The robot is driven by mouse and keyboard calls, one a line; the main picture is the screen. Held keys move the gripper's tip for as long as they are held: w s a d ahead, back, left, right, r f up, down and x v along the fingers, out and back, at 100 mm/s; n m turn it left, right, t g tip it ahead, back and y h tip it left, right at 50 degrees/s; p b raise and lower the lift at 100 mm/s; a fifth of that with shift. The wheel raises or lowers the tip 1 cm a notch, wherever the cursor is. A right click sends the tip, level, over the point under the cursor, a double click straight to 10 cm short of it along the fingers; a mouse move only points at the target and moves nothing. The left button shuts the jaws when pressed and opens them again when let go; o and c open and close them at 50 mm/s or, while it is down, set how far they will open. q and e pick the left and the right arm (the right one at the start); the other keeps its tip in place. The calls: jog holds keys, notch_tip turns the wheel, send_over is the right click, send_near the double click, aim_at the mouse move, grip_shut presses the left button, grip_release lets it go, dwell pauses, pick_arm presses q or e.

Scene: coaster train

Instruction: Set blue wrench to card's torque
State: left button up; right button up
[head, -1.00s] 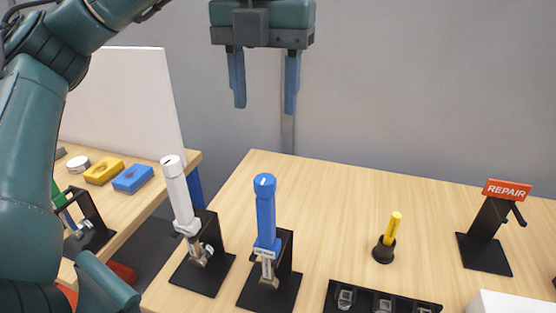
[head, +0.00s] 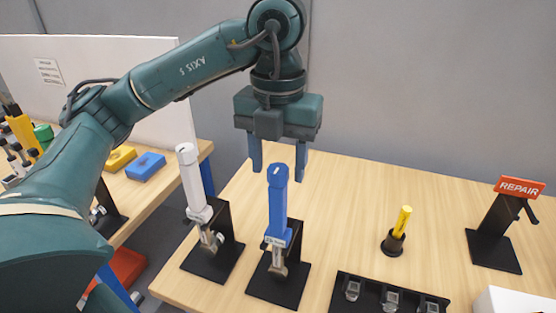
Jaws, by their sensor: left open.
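The blue wrench (head: 278,205) stands upright, handle up, in a black stand (head: 280,284) near the front of the wooden table. A small light mark shows on its top cap, and a small label sits low on its handle, too small to read. My left gripper (head: 278,168) is open, fingers pointing down, around or just behind the top of the blue wrench; I cannot tell which. A white wrench (head: 192,182) stands in a similar black stand to the left. I cannot identify a torque card. My right gripper is not in view.
A yellow marker (head: 403,219) stands in a black holder on the table (head: 345,195). A red REPAIR sign (head: 520,187) on a black stand is at right. A black tray (head: 371,305) with several metal sockets lies in front. Another table at left holds yellow and blue blocks (head: 146,166).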

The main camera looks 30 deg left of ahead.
pick_arm(q)
jog(key=shift+f, duration=0.25)
jog(key=c, duration=1)
